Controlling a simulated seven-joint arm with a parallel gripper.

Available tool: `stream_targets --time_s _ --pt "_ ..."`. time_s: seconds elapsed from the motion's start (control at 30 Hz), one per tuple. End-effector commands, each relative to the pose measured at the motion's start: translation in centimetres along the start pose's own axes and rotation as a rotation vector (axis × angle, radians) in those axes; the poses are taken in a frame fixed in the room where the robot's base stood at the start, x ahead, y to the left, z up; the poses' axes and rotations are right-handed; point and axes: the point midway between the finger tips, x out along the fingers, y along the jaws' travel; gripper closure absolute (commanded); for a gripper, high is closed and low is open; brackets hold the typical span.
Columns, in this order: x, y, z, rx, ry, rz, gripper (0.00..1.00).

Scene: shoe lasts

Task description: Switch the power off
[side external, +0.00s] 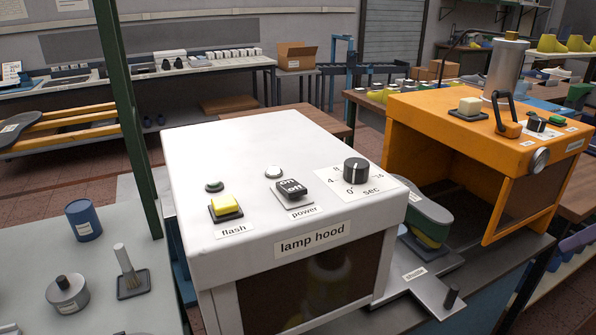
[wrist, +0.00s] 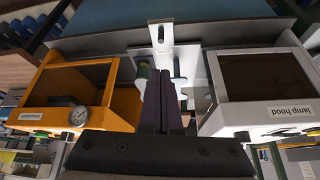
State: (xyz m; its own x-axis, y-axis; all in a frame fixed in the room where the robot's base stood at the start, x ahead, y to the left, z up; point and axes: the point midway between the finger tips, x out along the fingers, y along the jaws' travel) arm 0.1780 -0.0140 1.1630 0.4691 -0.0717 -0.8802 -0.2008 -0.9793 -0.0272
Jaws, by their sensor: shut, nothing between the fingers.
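The power switch (side external: 292,189) is a black rocker marked "on" at its back half and "off" at its front half. It sits on the white lamp hood (side external: 240,150), above a "power" label; I cannot tell which half is pressed. A pale round lamp (side external: 274,171) is behind it. My gripper (wrist: 162,76) shows only in the wrist view, shut and empty. It points at the gap between the lamp hood (wrist: 268,72) and the orange box, away from the switch. The switch top is not clearly visible in the wrist view.
A yellow flash button (side external: 226,204) stands left of the switch, and a black dial (side external: 356,170) right of it. The orange box (side external: 470,115) stands right of the hood, with a shuttle plate (side external: 418,275) between. A green post (side external: 128,110) rises at the left.

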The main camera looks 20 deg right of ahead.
Motion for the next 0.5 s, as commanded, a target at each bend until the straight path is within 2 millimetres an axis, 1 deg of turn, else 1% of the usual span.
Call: stream_targets --time_s 0.03,0.2,0.27,0.37,0.5 --pt "-1.2 -0.2 -1.8 0.011 0.01 0.006 1.0" --pt "-4.7 -1.3 -6.8 0.046 0.031 0.028 1.0" --pt "-5.8 -1.9 -8.6 0.055 0.04 0.032 1.0" --pt "-7.4 -3.1 -11.4 0.066 0.053 0.038 1.0" --pt "-9.3 -5.5 -15.2 0.078 0.073 0.038 1.0"
